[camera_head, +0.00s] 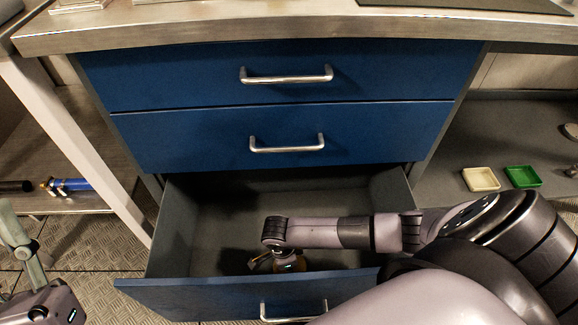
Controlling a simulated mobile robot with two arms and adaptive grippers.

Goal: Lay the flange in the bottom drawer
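The bottom drawer (205,293) is pulled open, its grey inside facing up and its blue front toward me. My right arm reaches in from the right across the drawer. The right gripper (268,262) points down inside the drawer, low behind the drawer front. Its fingers are mostly hidden by my wrist and the drawer front. A small brownish piece shows by the gripper, too small and covered to identify as the flange. I cannot make out the flange elsewhere. Part of my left arm shows at the lower left, and its finger state is unclear.
Two closed blue drawers (285,135) with metal handles sit above, under the worktop (250,30). At right, a cream tray (481,179) and a green tray (523,177) rest on a grey surface. A blue tool (75,185) lies on the left shelf. The drawer's left part is clear.

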